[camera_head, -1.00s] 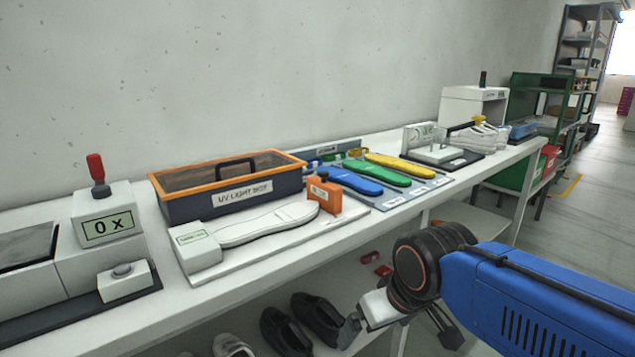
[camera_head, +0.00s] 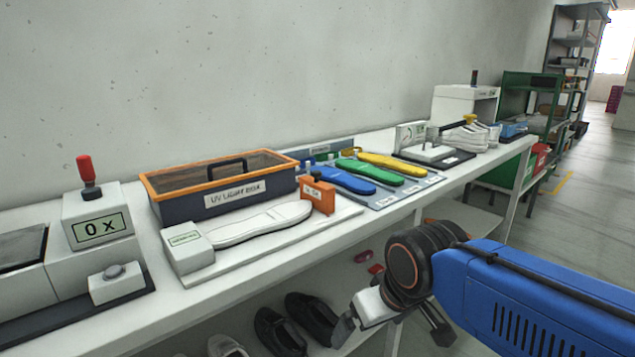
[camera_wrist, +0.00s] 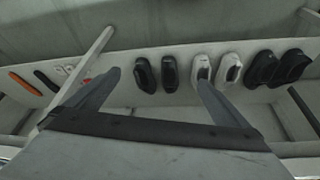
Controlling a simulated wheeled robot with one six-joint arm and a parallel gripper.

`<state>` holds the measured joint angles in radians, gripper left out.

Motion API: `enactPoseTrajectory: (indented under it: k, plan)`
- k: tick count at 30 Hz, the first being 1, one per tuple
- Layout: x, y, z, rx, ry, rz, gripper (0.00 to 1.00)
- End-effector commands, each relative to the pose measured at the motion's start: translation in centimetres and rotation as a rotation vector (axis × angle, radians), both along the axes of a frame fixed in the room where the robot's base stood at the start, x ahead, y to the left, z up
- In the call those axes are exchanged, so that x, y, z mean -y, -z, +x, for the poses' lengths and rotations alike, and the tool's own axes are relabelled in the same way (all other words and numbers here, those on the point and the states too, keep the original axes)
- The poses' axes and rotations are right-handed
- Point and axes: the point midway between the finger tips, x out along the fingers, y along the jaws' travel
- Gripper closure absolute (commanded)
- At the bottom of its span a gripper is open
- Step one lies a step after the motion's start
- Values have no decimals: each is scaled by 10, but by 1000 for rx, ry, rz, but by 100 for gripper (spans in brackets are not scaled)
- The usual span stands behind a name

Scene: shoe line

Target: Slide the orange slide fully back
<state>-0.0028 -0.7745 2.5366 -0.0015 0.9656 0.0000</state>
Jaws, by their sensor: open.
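The orange slide (camera_head: 317,194) is a small upright block with a white label. It stands at the right end of a white measuring board (camera_head: 262,243), by one end of a white sole (camera_head: 262,222). A grey-white block (camera_head: 187,247) with a small display sits at the board's left end. My gripper (camera_head: 392,324) is below and in front of the bench top, apart from the slide. In the wrist view my gripper (camera_wrist: 160,88) is open, with nothing between its fingers, above a lower shelf of shoes. The slide is not seen there.
A UV light box (camera_head: 172,207) stands behind the board. Blue, green and yellow insoles (camera_head: 383,173) lie to the right on a mat. Shoes (camera_head: 312,318) sit on the lower shelf.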

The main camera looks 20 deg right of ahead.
Motion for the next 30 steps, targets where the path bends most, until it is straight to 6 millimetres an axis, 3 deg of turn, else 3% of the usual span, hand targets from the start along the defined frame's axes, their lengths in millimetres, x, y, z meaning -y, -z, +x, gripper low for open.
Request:
enactPoseTrajectory:
  k: [2, 5, 9, 21, 30]
  plan:
    - [0, 0, 0, 0, 0, 0, 5]
    - [0, -5, 3, -3, 4, 2, 29]
    - [0, -34, 20, -23, 25, 10, 60]
    - [4, -183, 115, -136, 161, 54, 60]
    - [8, -276, 186, -224, 270, 79, 60]
